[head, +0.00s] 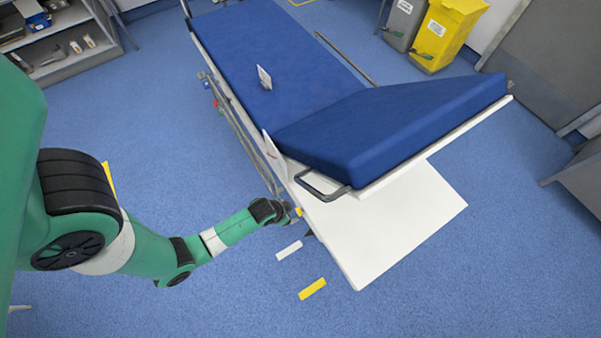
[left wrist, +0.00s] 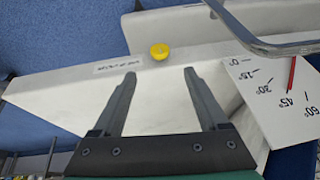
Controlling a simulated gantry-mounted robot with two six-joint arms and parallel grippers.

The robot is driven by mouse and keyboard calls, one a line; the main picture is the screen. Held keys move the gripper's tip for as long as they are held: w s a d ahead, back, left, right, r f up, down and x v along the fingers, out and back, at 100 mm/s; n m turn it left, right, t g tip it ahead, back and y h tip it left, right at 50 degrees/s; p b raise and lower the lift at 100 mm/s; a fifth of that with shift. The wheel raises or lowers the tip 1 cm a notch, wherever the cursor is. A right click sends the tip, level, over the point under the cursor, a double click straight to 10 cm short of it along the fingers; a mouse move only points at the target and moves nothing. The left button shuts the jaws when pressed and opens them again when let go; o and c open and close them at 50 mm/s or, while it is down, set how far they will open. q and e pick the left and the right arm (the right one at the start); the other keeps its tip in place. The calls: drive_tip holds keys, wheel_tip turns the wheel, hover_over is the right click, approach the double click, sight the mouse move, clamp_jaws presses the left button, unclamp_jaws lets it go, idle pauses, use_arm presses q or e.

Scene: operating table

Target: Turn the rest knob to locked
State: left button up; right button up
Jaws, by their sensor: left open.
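A small yellow knob (left wrist: 159,51) sits on the white side of the table's frame (left wrist: 60,85) in the left wrist view. It also shows as a yellow spot (head: 298,212) beside my gripper in the head view. A white label (left wrist: 118,66) with small dark print, too blurred to read, is left of the knob. My left gripper (left wrist: 160,73) is open, and nothing is between its fingers. The knob is just beyond the fingertips, roughly centred between them, and appears apart from them. The blue operating table (head: 370,130) has its near section raised. My right gripper is not in view.
A bent metal rail (left wrist: 265,45) passes close to the right of the knob. Below it is a white angle scale (left wrist: 250,90) with a red pointer (left wrist: 291,75) near 45°. A white base plate (head: 400,230) juts out under the raised section.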

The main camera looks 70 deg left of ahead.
sight(298, 211)
use_arm(q)
drive_tip(key=b+x, duration=0.8)
drive_tip(key=x, duration=0.3)
